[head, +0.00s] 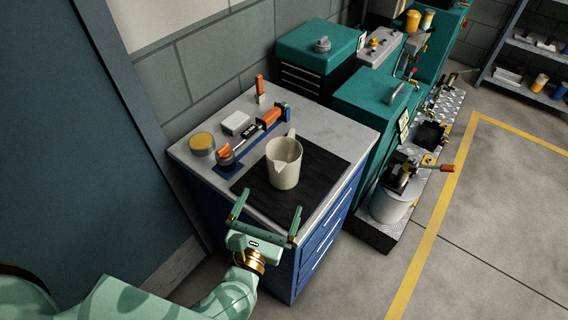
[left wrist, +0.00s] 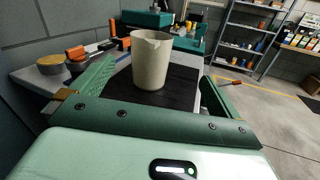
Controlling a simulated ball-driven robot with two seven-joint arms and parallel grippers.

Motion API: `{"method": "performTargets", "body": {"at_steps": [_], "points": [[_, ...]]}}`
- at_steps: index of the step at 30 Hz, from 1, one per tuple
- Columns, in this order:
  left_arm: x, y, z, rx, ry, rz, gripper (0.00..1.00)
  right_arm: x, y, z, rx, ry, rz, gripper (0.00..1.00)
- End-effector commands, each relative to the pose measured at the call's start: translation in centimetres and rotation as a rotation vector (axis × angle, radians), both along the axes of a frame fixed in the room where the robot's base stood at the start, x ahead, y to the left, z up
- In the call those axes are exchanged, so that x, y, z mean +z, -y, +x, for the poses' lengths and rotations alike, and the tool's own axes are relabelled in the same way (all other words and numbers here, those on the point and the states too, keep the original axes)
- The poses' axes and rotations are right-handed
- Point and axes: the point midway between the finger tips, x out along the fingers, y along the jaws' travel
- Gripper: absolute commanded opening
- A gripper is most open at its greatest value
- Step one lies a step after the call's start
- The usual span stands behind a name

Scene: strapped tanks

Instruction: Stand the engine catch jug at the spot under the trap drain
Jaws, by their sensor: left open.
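The cream jug (head: 284,164) stands upright on a black mat (head: 262,197) on top of a blue drawer cabinet. It also shows in the left wrist view (left wrist: 150,62), ahead of the fingers and roughly between them. My left gripper (head: 267,211) is open and empty at the near edge of the mat, a short way from the jug. Its fingers also show in the left wrist view (left wrist: 152,85), spread wider than the jug. The trap drain and the spot under it cannot be made out for certain. My right gripper is not in view.
Teal machinery (head: 372,99) with a metal tank (head: 392,204) stands right. Open floor lies beyond a yellow line (head: 433,215).

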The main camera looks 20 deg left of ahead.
Motion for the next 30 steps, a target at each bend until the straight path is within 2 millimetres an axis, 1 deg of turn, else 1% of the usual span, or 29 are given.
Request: {"method": "performTargets", "body": {"at_steps": [2,5,12,15,18,23,27,30], "points": [[-0.6,-0.6,0.3,0.04,-0.018,-0.083,1.0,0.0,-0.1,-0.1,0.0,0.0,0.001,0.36],[-0.8,-1.0,1.6,0.06,-0.023,-0.119,1.0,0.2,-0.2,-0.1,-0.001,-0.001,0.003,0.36],[-0.7,-1.2,7.6,0.059,-0.022,-0.116,1.0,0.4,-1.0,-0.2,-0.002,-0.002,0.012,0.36],[-0.8,-1.4,9.5,0.058,-0.023,-0.115,1.0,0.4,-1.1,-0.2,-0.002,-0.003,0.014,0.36],[-0.8,-1.4,10.6,0.058,-0.024,-0.115,1.0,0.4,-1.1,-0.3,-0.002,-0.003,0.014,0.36],[-0.6,-1.4,11.9,0.057,-0.023,-0.115,1.0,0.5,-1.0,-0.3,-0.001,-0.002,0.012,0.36],[-0.2,-1.6,14.3,0.058,-0.023,-0.115,1.0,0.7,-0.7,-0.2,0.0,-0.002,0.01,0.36],[-0.4,-1.6,15.6,0.057,-0.024,-0.113,1.0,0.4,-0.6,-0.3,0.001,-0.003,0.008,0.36]]}}
